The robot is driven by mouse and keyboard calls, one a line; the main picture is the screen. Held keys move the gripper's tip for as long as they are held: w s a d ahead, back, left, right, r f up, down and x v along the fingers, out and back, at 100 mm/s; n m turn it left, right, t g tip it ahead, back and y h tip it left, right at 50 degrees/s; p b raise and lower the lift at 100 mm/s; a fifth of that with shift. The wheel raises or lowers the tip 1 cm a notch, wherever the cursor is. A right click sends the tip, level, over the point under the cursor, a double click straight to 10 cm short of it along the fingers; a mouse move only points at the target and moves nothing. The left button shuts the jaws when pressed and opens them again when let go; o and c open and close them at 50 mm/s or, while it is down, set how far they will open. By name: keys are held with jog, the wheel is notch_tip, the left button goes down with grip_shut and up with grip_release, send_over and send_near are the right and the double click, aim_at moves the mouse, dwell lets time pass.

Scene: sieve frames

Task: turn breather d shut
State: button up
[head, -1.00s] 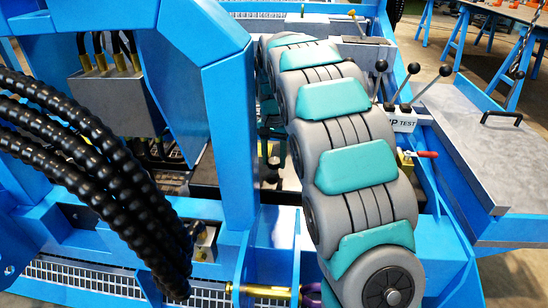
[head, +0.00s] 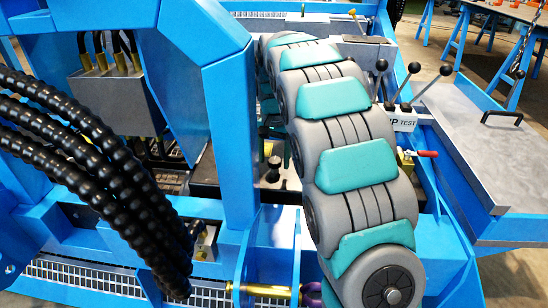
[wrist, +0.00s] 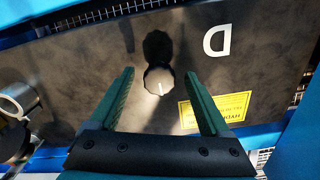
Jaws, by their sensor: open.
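Breather D shows in the wrist view as a small round knob (wrist: 159,82) on a dark plate (wrist: 80,65), with a white mark on its pale top. A large white letter D (wrist: 216,41) is printed to its right. My gripper (wrist: 158,72) is open, its two green fingers apart on either side of the knob in the picture. I see no finger touching it, and I cannot tell the height gap. A black round shape, perhaps its shadow, lies just above the knob.
A yellow label (wrist: 216,110) lies right of the knob. A metal cylinder part (wrist: 15,135) is at the left edge. In the head view, a blue frame post (head: 230,140) stands close left of my arm. Levers (head: 405,85) and a red-handled valve (head: 420,154) are on the right.

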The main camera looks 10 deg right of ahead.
aim_at(274, 161)
jog(key=shift+r, duration=0.1)
notch_tip(274, 161, up, 6)
jog(key=shift+r, duration=0.8)
